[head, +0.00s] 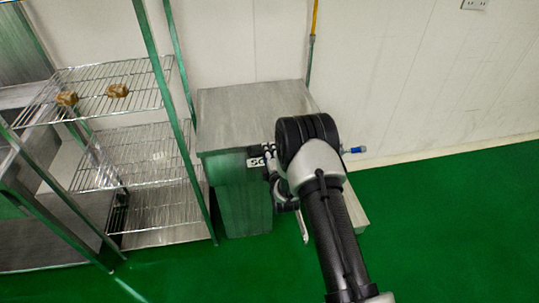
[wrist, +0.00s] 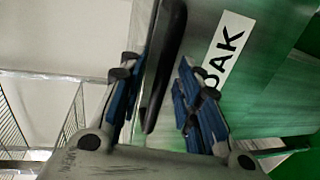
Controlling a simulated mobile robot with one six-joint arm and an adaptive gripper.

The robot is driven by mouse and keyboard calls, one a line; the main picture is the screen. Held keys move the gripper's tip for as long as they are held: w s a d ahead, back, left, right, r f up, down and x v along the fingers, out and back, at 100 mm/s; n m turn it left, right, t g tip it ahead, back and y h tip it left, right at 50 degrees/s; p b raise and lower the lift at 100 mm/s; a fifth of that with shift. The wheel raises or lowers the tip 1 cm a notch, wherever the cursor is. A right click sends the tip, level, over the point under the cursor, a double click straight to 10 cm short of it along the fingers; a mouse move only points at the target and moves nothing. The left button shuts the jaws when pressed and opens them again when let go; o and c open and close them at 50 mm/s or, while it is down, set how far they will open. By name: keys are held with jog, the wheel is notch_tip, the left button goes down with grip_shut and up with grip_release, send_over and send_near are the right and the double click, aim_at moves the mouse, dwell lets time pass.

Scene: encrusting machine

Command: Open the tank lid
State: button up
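The tank is a grey metal box (head: 243,205) with a flat lid (head: 240,105), which lies closed on top. A white label (head: 257,162) is on its front, partly covered by my arm; in the wrist view the label (wrist: 223,48) reads "OAK". A black bar handle (wrist: 163,70) stands out from the metal front beside the label. My gripper (wrist: 157,64) has its blue-padded fingers open on either side of this handle. A gap shows between the handle and the right finger. In the head view my arm hides the handle and fingertips.
A wire shelf rack (head: 150,165) stands close to the tank's left, with two brown lumps (head: 117,91) on its upper shelf. A white wall (head: 390,80) is behind. Green floor (head: 450,220) is clear to the right. A blue-ended fitting (head: 355,150) shows right of my arm.

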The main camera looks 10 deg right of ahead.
grip_shut()
dwell(0.3)
dwell(0.5)
